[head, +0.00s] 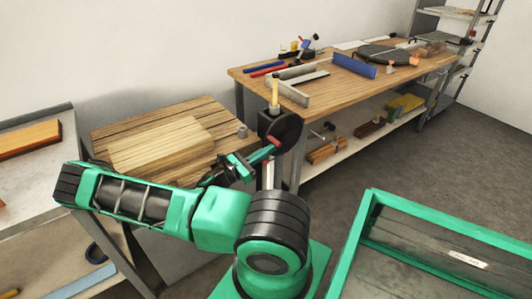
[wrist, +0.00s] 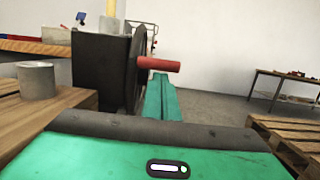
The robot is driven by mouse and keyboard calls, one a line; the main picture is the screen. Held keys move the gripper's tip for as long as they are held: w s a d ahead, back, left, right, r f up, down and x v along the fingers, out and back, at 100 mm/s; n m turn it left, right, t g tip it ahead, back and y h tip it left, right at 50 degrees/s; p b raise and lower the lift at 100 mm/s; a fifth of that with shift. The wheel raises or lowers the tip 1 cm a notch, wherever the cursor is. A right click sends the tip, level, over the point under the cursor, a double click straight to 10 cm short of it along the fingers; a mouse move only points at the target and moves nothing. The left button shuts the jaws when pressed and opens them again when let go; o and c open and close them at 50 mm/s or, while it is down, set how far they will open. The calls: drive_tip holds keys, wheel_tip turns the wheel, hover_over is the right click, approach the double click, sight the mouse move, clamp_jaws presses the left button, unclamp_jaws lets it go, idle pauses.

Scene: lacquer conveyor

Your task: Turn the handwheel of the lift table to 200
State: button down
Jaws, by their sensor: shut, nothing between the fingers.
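The handwheel (head: 284,132) is a dark disc on the side of a dark box (head: 268,121) at the lift table's right edge. It shows nearly edge-on in the wrist view (wrist: 137,70). Its red handle (wrist: 160,64) sticks out to the right, just above my gripper's green finger (wrist: 160,98). My gripper (head: 268,152) is shut and empty, with its tip close to the handle; I cannot tell whether they touch. The lift table (head: 105,132) has a wooden top carrying a pale board (head: 160,145). A yellow upright piece (head: 275,90) stands on the box; no number is readable.
A small grey cylinder (wrist: 37,80) stands on the lift table beside the box. A workbench (head: 320,100) with tools stands behind. A green-framed bin (head: 365,235) is at the lower right. A pallet (wrist: 290,140) shows at right in the wrist view.

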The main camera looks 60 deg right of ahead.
drive_tip(key=f+v, duration=0.2)
drive_tip(key=v, duration=0.9)
drive_tip(key=shift+f, duration=0.45)
drive_tip(key=s+a+r+m+t+y, duration=0.4)
drive_tip(key=s+a+r+m+y, duration=0.2)
drive_tip(key=a+r+m+y, duration=0.3)
drive_tip(key=s+a+r+m+t+y, duration=0.4)
drive_tip(key=a+r+m+y, duration=0.5)
drive_tip(key=r, duration=0.7)
drive_tip(key=shift+s+a+m+y, duration=0.3)
drive_tip(key=shift+s+a+m, duration=0.15)
drive_tip(key=shift+s+m, duration=0.55)
